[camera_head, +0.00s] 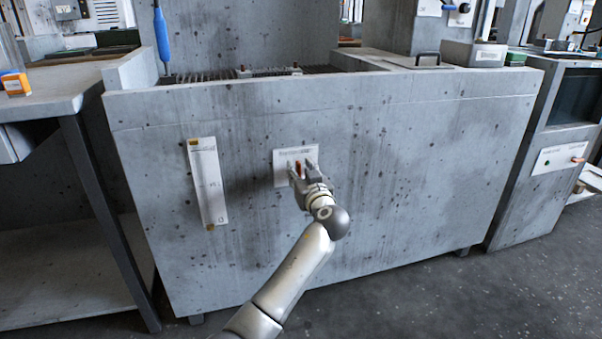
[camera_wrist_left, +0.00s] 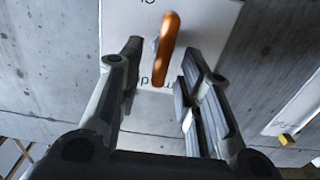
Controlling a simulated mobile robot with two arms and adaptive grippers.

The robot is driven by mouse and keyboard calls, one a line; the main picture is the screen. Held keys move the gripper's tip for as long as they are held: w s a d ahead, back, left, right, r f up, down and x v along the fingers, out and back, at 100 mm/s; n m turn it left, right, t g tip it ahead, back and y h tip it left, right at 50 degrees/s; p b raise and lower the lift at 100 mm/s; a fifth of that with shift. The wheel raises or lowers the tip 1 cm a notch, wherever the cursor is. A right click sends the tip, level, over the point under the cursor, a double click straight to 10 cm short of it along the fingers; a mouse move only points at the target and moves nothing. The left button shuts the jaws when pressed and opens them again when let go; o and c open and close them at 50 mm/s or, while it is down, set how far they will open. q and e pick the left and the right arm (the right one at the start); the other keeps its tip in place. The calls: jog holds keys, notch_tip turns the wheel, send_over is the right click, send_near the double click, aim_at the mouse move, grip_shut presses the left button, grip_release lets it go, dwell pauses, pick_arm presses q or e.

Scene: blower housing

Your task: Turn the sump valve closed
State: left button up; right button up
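The sump valve's orange handle (camera_head: 298,167) sits on a white label plate (camera_head: 281,178) on the front of the grey tank. In the left wrist view the handle (camera_wrist_left: 165,48) is a slim orange bar, slightly tilted, in front of the plate (camera_wrist_left: 205,25). My left gripper (camera_head: 303,163) is in front of the plate. In the left wrist view its fingers (camera_wrist_left: 162,50) are apart, one on each side of the handle, with a gap on both sides. The fingers partly hide the handle and plate in the head view. My right gripper is not in view.
A tall white gauge strip (camera_head: 207,182) is on the tank front (camera_head: 400,160), left of the plate. A workbench (camera_head: 60,103) stands at the left. A grey cabinet with a small panel (camera_head: 558,158) stands at the right. The tank front around the plate is clear.

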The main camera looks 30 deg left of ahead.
pick_arm(q)
grip_shut()
